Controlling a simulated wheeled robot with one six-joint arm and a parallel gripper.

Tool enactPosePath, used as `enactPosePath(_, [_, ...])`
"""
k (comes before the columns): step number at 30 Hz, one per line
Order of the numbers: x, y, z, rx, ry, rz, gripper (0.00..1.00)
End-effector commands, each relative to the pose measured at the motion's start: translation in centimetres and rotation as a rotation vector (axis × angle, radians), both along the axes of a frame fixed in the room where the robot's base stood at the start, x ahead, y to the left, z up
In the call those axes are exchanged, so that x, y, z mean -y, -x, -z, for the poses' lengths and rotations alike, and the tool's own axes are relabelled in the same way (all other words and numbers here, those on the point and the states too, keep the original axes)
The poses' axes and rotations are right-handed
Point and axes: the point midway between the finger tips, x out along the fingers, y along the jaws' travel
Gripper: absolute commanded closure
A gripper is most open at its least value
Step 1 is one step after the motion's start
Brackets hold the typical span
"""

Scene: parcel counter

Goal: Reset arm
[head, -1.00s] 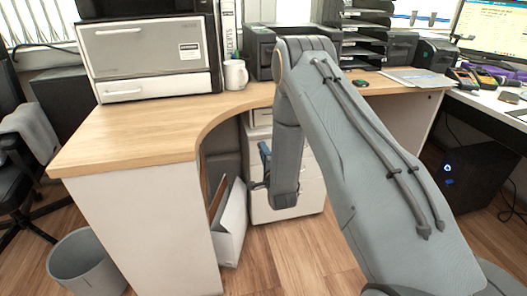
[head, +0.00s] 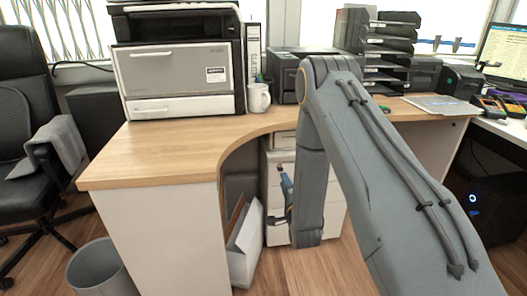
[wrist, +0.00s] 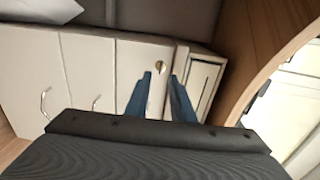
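My arm hangs folded in front of the counter in the head view, its forearm pointing down below the countertop level. My gripper (head: 287,193) sits beside the lower arm, mostly hidden behind it, with a blue finger showing. In the wrist view my gripper (wrist: 159,92) shows two blue fingers spread apart with nothing between them. Beyond the fingers is the white drawer cabinet (wrist: 85,75), which also shows under the counter in the head view (head: 334,206).
The wooden counter (head: 160,155) curves around my arm. On it stand a printer (head: 180,75), a white mug (head: 258,98) and black trays (head: 390,45). A grey bin (head: 100,268) and an office chair (head: 30,140) are at left. A white box (head: 245,245) leans under the counter.

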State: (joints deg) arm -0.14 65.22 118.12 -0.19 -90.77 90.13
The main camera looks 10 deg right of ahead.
Motion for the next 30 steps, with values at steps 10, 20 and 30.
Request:
enactPosePath(10, [-4.8, -0.7, -5.7, -0.301, 0.344, -0.128, 0.78])
enactPosePath(20, [-8.9, 5.9, -10.9, -0.587, 0.694, -0.377, 0.78])
enactPosePath(30, [-11.3, 18.5, -16.0, -0.814, 1.018, -0.754, 0.78])
